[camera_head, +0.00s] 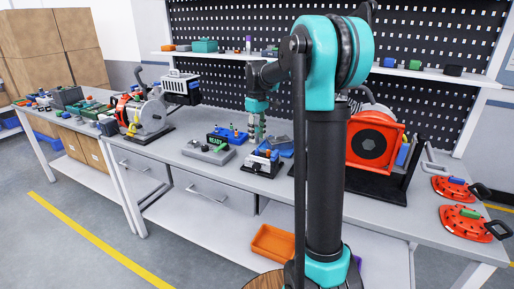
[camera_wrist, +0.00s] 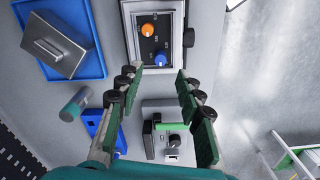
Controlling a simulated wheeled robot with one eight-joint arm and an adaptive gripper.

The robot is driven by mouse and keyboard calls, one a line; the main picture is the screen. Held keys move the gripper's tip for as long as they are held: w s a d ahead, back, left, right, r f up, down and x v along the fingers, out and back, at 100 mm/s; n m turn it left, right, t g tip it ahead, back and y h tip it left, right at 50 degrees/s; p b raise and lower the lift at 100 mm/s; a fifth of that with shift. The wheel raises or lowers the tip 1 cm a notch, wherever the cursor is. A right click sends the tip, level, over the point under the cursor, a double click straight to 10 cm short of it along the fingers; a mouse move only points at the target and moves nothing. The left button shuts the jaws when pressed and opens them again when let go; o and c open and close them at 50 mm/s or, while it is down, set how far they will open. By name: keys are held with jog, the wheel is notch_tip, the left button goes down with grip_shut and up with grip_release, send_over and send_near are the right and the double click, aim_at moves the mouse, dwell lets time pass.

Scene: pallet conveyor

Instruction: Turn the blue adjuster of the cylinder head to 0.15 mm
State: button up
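In the wrist view, a pale box, likely the cylinder head, has a dark panel (camera_wrist: 152,35) with an orange knob (camera_wrist: 148,29) and a blue adjuster (camera_wrist: 159,58) below it. Small marks beside the knobs are too small to read. My gripper (camera_wrist: 158,78) is open, its two green fingers apart and empty, with the blue adjuster ahead of the gap between the fingertips. No contact shows. In the head view, my gripper (camera_head: 257,131) points down above a small light unit (camera_head: 263,160) on a black base; its knobs cannot be made out there.
A blue tray (camera_wrist: 88,72) with a grey metal plate (camera_wrist: 55,45) lies left of the box. A blue READY box (camera_head: 221,138) and a grey block (camera_head: 208,152) stand left of my gripper in the head view. A red machine (camera_head: 374,142) stands at right.

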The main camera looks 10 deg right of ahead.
aim_at(257, 150)
notch_tip(257, 150, down, 6)
jog(key=shift+r, duration=0.1)
dwell(0.4)
grip_shut()
